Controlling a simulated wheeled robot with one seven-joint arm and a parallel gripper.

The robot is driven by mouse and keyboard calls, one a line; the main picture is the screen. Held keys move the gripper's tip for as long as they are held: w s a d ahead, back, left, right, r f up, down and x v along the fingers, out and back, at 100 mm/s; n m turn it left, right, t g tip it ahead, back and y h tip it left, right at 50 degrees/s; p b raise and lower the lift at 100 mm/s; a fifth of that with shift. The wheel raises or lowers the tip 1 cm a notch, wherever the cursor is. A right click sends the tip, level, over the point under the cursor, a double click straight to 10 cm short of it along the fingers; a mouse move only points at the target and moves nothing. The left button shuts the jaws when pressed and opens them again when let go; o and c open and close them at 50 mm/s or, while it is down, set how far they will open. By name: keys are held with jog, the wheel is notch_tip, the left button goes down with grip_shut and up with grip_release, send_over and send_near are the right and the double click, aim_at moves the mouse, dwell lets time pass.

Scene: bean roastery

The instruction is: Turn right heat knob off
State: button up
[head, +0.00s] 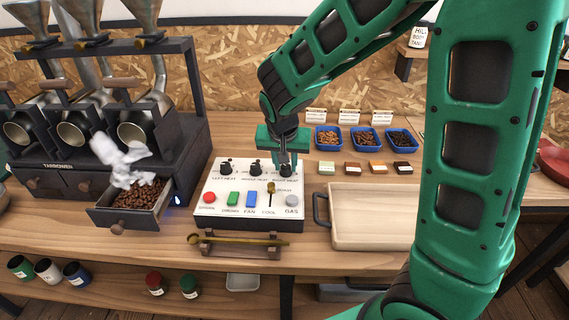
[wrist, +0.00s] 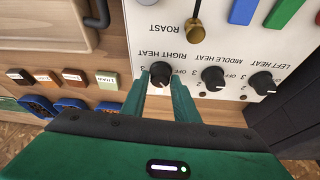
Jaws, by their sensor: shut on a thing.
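The middle heat knob (wrist: 213,76) and left heat knob (wrist: 261,82) are apart from the fingers. The exact setting of the right knob is too small to tell.
The roaster (head: 183,135) stands to the left with a drawer of beans (head: 138,195) pulled out. A wooden tray (head: 375,238) lies right of the panel. Blue bean bowls (head: 327,138) stand behind. A scoop (head: 238,240) rests in front. Smoke (head: 122,160) hangs over the drawer.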

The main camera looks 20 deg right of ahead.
jog(key=n, duration=0.1)
jog(key=n+y, duration=0.1)
jog(key=n, duration=0.1)
jog(key=n+y, duration=0.1)
jog(key=n, duration=0.1)
jog(key=shift+d, duration=0.25)
jog(key=shift+d+n+y, duration=0.1)
jog(key=shift+n+y, duration=0.7)
jog(key=shift+n, duration=1.6)
jog(key=o, duration=1)
jog(key=shift+o, duration=0.2)
jog(key=v, duration=1)
jog(key=shift+s+r, duration=0.2)
jog(key=shift+r, duration=0.1)
jog(key=shift+d, duration=0.1)
